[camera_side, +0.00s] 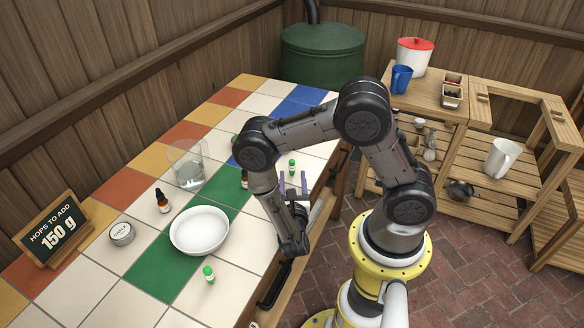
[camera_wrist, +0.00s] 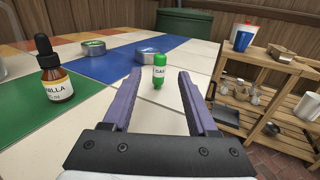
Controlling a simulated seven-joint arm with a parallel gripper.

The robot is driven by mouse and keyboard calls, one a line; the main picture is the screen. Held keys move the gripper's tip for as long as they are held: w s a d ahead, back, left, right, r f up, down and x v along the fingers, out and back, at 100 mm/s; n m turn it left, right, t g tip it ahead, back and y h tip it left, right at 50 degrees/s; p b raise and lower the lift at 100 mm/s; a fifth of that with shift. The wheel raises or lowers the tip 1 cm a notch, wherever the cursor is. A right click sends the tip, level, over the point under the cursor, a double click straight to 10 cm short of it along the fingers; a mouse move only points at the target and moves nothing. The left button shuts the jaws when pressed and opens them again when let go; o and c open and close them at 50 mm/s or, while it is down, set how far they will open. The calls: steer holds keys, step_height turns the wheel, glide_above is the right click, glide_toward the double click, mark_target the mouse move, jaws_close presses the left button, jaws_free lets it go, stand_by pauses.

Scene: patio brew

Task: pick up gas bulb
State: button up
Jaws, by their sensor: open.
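The gas bulb (camera_wrist: 159,72) is a small upright white and green bottle with a green cap and a label that seems to read "GAS". It stands on pale tiles between my fingertips in the wrist view. It also shows in the side view (camera_side: 292,168), just beyond my gripper (camera_side: 294,184). My gripper is open, with its two purple fingers one on each side of the bulb's line, low over the tiles. I cannot tell whether the fingertips reach past the bulb. A similar green-capped bottle (camera_side: 209,275) stands nearer the front, by the white bowl.
A brown dropper bottle (camera_wrist: 54,80) stands left of my fingers, with two tins (camera_wrist: 93,48) farther back. The white bowl (camera_side: 200,248), glass beaker (camera_side: 187,172) and sign (camera_side: 50,229) are on the tiled counter. Wooden shelves (camera_side: 500,120) stand at right beyond the counter edge.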

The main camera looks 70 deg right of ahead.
mark_target(292, 166)
steer(key=shift+x, duration=3.15)
jaws_close()
